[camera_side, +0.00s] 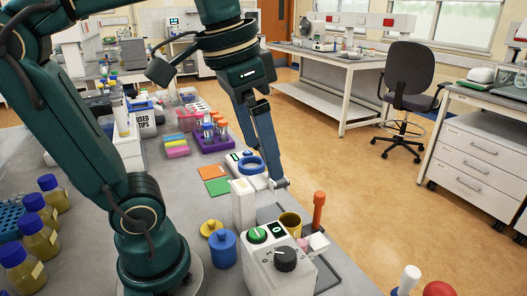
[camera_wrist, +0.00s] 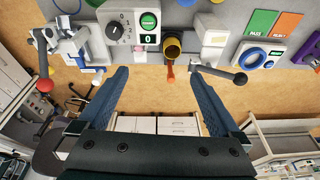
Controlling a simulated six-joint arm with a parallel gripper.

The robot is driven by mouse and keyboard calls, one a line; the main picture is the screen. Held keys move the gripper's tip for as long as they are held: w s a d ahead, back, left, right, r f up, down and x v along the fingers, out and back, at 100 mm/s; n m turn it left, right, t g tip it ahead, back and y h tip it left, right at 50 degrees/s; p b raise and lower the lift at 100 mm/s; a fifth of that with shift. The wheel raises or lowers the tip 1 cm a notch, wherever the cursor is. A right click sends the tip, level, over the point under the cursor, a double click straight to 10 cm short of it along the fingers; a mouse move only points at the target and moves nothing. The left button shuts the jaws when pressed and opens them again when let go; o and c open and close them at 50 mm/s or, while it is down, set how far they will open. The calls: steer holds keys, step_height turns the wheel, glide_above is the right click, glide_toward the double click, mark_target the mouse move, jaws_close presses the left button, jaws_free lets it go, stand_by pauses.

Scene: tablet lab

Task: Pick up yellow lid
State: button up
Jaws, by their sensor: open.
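The yellow lid (camera_side: 211,228) has a small knob and lies on the grey bench, just behind a blue knobbed lid or pot (camera_side: 222,246). In the wrist view only a sliver of the yellow lid (camera_wrist: 217,1) seems to show at the top edge. My gripper (camera_side: 277,184) is to the right of and farther back than the lid, above the bench's far edge. In the wrist view my gripper (camera_wrist: 157,72) has its two blue fingers wide apart with nothing between them.
A white tablet machine (camera_side: 278,262) with a dark knob stands right of the lid. A white upright block (camera_side: 243,203) stands between the lid and my gripper. A yellow-brown cup (camera_side: 291,222) and an orange-handled tool (camera_side: 318,210) are close by. Orange and green cards (camera_side: 217,186) lie behind.

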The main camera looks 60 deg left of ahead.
steer(key=f, duration=0.3)
steer(key=s+f+t, duration=0.1)
steer(key=f, duration=0.2)
steer(key=s+d+f+t, duration=0.1)
steer(key=f, duration=0.2)
steer(key=shift+s+f+n, duration=0.1)
steer(key=shift+n, duration=0.2)
steer(key=shift+c, duration=0.6)
steer(key=shift+w+a+r+t, duration=0.1)
steer(key=shift+w+r+t, duration=0.1)
steer(key=shift+w+t, duration=0.15)
steer(key=c, duration=0.6)
steer(key=shift+o, duration=0.2)
